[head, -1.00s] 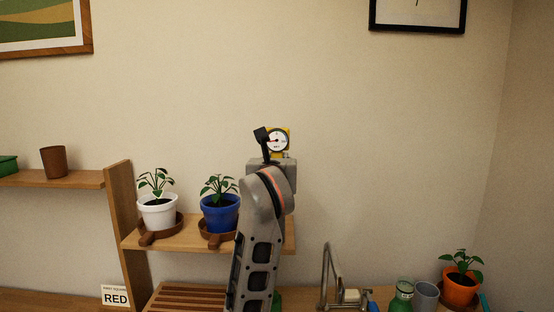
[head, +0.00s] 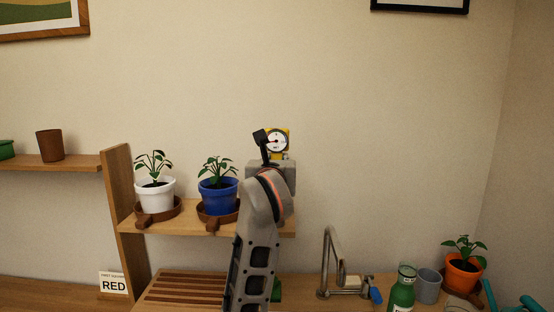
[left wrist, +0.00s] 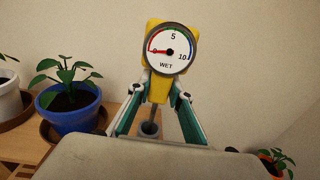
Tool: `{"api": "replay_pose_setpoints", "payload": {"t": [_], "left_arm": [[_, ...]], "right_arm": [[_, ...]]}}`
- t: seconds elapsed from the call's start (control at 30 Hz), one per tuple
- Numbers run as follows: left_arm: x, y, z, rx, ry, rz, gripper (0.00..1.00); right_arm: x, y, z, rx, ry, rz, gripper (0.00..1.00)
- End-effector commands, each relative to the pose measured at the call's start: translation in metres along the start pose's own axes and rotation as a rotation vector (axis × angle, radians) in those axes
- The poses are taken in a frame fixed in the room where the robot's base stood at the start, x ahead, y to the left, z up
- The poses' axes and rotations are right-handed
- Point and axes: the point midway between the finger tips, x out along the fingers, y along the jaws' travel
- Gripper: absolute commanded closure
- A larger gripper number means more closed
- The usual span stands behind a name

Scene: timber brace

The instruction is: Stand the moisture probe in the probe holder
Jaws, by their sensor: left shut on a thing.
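The moisture probe has a yellow body and a round white dial marked WET; it shows in the head view (head: 276,142) and upright in the left wrist view (left wrist: 158,88). My left gripper (left wrist: 164,92) is shut on the yellow body below the dial. The probe's thin grey stem points down between the fingers. A small grey round holder with a dark opening (left wrist: 149,130) shows at the stem's lower end. I cannot tell whether the stem is inside it or only in front of it. My left arm hides this spot in the head view.
A white pot (head: 155,195) and a blue pot (head: 217,196) with plants stand on the wooden shelf left of my arm. On the counter at right are a tap (head: 328,262), a green bottle (head: 403,290), a grey cup (head: 428,286) and an orange pot (head: 463,275).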

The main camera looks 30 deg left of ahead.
Motion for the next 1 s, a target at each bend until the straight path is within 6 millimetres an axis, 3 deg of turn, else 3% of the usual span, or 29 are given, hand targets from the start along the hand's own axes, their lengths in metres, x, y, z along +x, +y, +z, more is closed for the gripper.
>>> {"api": "replay_pose_setpoints", "payload": {"t": [0.6,1.0], "left_arm": [[0.001,0.000,-0.035,0.000,0.001,0.000,1.00],[0.001,0.000,-0.037,0.000,0.000,0.000,1.00]], "right_arm": [[0.009,-0.004,0.021,-0.004,-0.011,-0.002,0.60],[0.011,-0.001,0.020,-0.007,-0.010,0.002,0.60]]}}
